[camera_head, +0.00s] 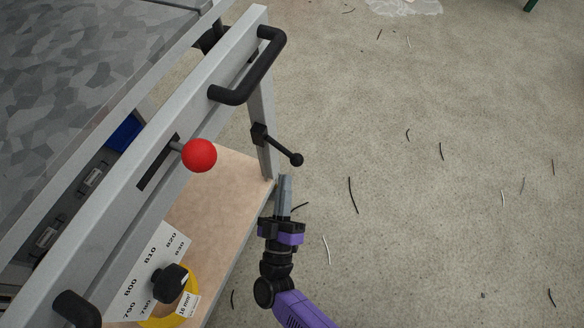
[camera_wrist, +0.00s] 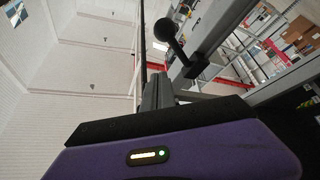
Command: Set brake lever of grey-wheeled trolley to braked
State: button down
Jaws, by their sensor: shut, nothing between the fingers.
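The trolley (camera_head: 228,45) fills the left of the head view; its wheels are not in view, so their colour cannot be told. A black lever (camera_head: 280,147) with a ball end is mounted on its upright leg and points right and down. The same lever shows in the wrist view (camera_wrist: 180,47), close beyond the fingertips. A red ball knob (camera_head: 199,155) on a short rod sits at a slot in the trolley's side rail. My gripper (camera_head: 285,181) is shut and empty, its fingers pointing at the black lever from just below its ball, apart from it in the head view.
Black handles (camera_head: 262,72) stick out of the rail. Open concrete floor (camera_head: 440,200) lies to the right. Shelving (camera_wrist: 285,40) shows in the wrist view.

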jog(key=shift+s+a+f, duration=0.35)
jog(key=shift+s+f, duration=0.05)
jog(key=shift+s, duration=0.25)
jog(key=shift+s+a+f, duration=0.3)
jog(key=shift+s+f, duration=0.05)
jog(key=shift+s, duration=0.3)
